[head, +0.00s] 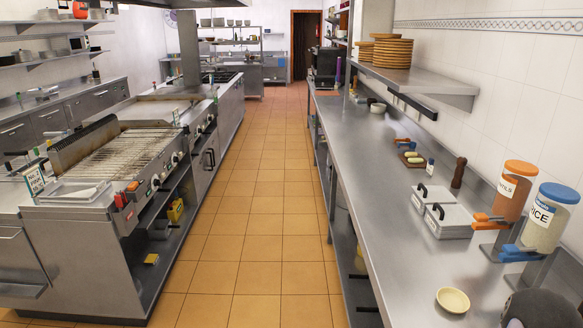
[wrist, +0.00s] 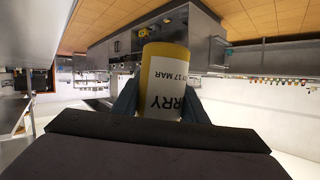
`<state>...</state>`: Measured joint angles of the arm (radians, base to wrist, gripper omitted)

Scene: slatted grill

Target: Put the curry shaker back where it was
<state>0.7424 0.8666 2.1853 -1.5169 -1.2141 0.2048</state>
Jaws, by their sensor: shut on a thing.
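The curry shaker (wrist: 165,72) is a yellow cylinder with a white label. The label shows upside down in the wrist view, with "RRY" and "17 MAR" legible. My gripper (wrist: 160,100) is shut on it, with one dark blue-grey finger on each side. The shaker is held in the air, clear of any surface that I can see. Part of its body is hidden behind the dark gripper body. I cannot make out the shaker in the head view.
The right counter (head: 385,215) holds an orange dispenser (head: 513,190), a rice dispenser (head: 545,220), two lidded metal containers (head: 447,221), a brown mill (head: 458,173), a small white shaker (head: 429,167) and a cream bowl (head: 453,300). The slatted grill (head: 118,158) stands left, across a clear tiled aisle (head: 255,220).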

